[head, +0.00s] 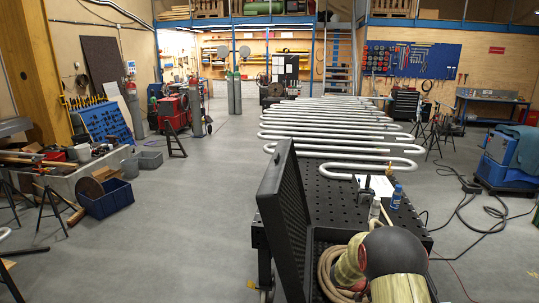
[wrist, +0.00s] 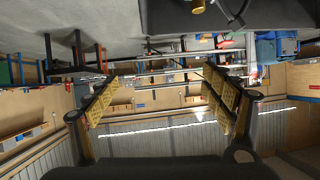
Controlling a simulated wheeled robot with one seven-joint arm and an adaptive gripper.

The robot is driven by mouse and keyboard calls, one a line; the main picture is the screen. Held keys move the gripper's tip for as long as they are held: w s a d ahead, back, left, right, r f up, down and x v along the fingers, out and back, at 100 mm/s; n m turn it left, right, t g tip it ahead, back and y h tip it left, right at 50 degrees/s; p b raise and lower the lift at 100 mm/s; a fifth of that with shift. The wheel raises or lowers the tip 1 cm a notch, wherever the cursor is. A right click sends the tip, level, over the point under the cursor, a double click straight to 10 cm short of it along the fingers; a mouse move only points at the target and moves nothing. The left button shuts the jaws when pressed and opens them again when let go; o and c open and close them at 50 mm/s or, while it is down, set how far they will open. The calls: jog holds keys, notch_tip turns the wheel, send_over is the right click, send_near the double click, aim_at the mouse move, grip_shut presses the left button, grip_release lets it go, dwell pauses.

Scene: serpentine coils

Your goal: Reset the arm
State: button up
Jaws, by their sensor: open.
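My gripper (wrist: 162,82) shows in the wrist view with its two yellow-padded fingers wide apart. Nothing is between them. The wrist view is upside down, with the floor at the top and wooden walls and lights below. In the head view the gripper cannot be made out. A dark rounded part and tan-covered pieces fill the bottom right there. The silver serpentine coil (head: 330,138) lies along the long black perforated table (head: 335,189), away from the gripper.
An open black case (head: 284,220) stands at the table's near end, with coiled hose (head: 328,268) inside. A blue-capped bottle (head: 397,196) and a white bottle (head: 375,208) stand beside it. Cables (head: 488,212) cross the right floor. The left aisle is clear.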

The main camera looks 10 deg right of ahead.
jog(key=w+a+r+n+t+y+b, duration=0.4)
jog(key=w+a+r+n+t+b, duration=0.25)
jog(key=w+a+r+t, duration=0.55)
jog(key=s+a+r+n+t+y+b, duration=0.1)
jog(key=s+a+r+n+y+b, duration=0.2)
jog(key=a, duration=0.6)
jog(key=s+a+r+n+t+y+b, duration=0.1)
jog(key=a+n+y+b, duration=0.25)
jog(key=a, duration=0.55)
jog(key=s+a+f+n+g+y+b, duration=0.1)
jog(key=s+a+f+n+y+b, duration=0.15)
jog(key=s+a, duration=0.4)
jog(key=s+a+f+n+g+y+b, duration=0.1)
jog(key=s+a+f+n+y+b, duration=0.15)
jog(key=s, duration=0.75)
jog(key=s+d+f+n+g+h+b, duration=0.1)
jog(key=s+f+g+b, duration=0.1)
jog(key=s+f, duration=0.3)
jog(key=s+f+n+g+h+b, duration=0.1)
jog(key=s+f, duration=0.4)
jog(key=s, duration=0.8)
jog(key=shift+s+d+n+g+b, duration=0.3)
jog(key=shift+d+n+g+b, duration=0.1)
jog(key=shift+g+b, duration=0.3)
